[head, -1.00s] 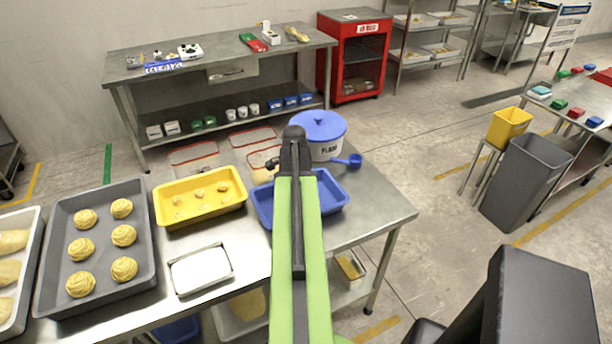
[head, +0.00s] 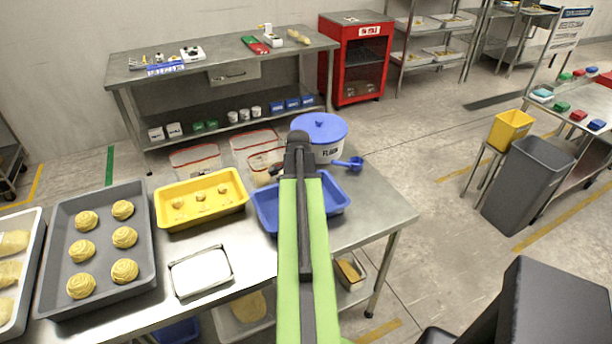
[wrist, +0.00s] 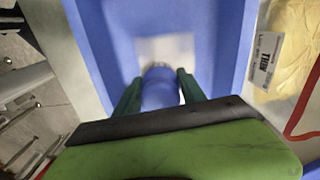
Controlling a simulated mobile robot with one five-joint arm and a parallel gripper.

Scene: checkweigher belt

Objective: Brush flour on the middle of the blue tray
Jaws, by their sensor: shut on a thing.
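The blue tray (head: 336,212) lies on the steel table, partly hidden behind my green arm in the head view; it fills the middle of the wrist view (wrist: 100,40). My gripper (wrist: 160,82) is over the tray, its two green fingers shut on a rounded blue piece (wrist: 160,94), probably the brush's handle. A blurred whitish patch (wrist: 168,48) shows just beyond it against the tray floor; I cannot tell whether it is flour or bristles, nor whether the brush touches the tray. A white tub marked FLOUR (head: 330,153) with a blue lid stands behind the tray.
A blue scoop (head: 350,163) lies right of the tub. A yellow tray (head: 222,213) with small dough pieces, a small metal tray (head: 200,272) holding white stuff and a grey tray (head: 60,225) of swirled buns stand to the left. Clear lidded boxes (head: 195,158) sit behind.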

